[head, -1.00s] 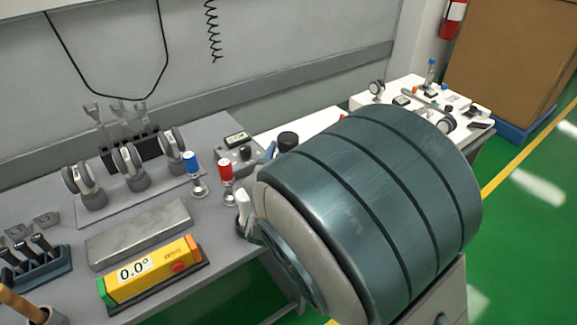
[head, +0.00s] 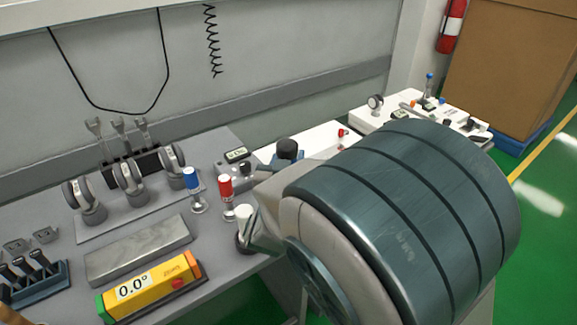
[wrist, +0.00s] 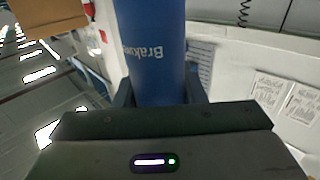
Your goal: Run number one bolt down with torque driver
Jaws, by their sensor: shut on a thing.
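In the wrist view, my gripper (wrist: 160,97) is shut on a thick blue cylinder (wrist: 155,45) with partly readable lettering, "Brakw...". It looks like the torque driver's handle, but its working tip is out of that view. In the head view, my large teal arm covers the right half and hides most of the gripper. A dark round cap (head: 288,147) with some blue below it shows just beyond the arm; I cannot tell whether it belongs to the held tool. I cannot make out a number one bolt in either view.
A grey bench holds a yellow box reading 0.0° (head: 150,290), a metal bar (head: 138,250), a red-topped item (head: 225,187), a blue-topped item (head: 191,178) and several round-headed stands (head: 130,180). A white surface (head: 335,137) with small parts lies behind my arm. A wall (head: 280,70) closes the back.

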